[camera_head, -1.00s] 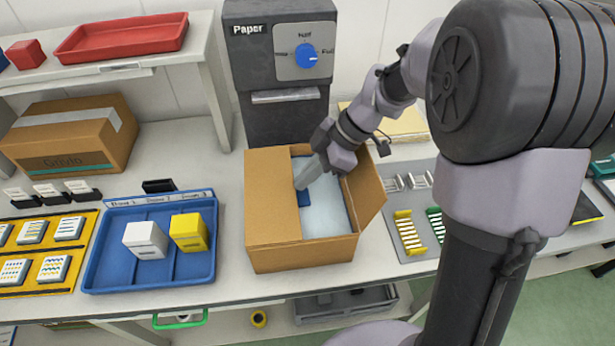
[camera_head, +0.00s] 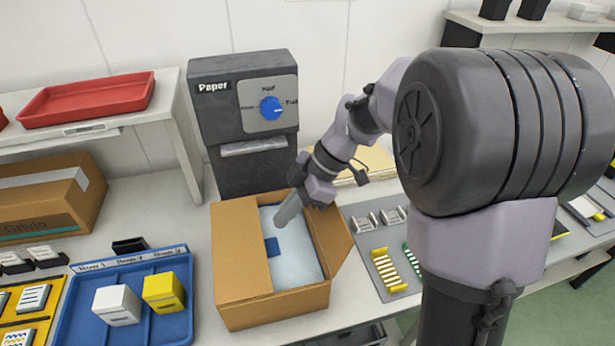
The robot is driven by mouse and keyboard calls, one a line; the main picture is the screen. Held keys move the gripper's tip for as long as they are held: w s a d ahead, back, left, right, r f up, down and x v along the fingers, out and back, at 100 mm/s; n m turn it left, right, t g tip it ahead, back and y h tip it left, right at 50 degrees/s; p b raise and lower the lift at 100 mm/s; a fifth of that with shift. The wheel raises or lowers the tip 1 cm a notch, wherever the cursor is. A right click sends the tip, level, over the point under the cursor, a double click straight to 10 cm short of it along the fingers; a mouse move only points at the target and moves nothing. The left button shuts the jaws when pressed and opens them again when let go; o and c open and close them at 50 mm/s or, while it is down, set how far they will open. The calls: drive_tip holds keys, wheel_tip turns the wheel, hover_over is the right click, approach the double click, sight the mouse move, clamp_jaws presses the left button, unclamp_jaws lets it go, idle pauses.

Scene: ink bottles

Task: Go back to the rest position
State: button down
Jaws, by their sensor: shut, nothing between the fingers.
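My gripper (camera_head: 283,216) is above the open cardboard box (camera_head: 262,312), pointing down and to the left from my bent arm. Its fingers are together and hold nothing. The box stands on the white bench with its right flap folded out. Inside lies a pale sheet or packing (camera_head: 298,255) with a small blue item (camera_head: 272,247) near its left side. Part of the box's inside is hidden by the gripper.
A dark paper machine (camera_head: 230,150) with a blue knob stands behind the box. A blue tray (camera_head: 75,325) with a white and a yellow ink box is at left. A grey mat (camera_head: 385,285) with small racks lies at right. A red tray (camera_head: 90,98) sits on a shelf.

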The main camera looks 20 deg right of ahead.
drive_tip(key=p+v, duration=0.4)
drive_tip(key=v, duration=0.9)
drive_tip(key=s+a+m+t+h, duration=0.2)
drive_tip(key=s+m+t, duration=0.1)
drive_tip(key=s+m, duration=0.6)
drive_tip(key=s+a+m+t+h+b, duration=0.1)
drive_tip(key=s+a+m+t+h, duration=0.1)
drive_tip(key=s+m, duration=0.7)
drive_tip(key=a+m+h, duration=0.1)
drive_tip(key=m, duration=0.3)
drive_tip(key=shift+s+r+t, duration=0.25)
drive_tip(key=shift+s+t, duration=0.1)
drive_tip(key=shift+t, duration=0.05)
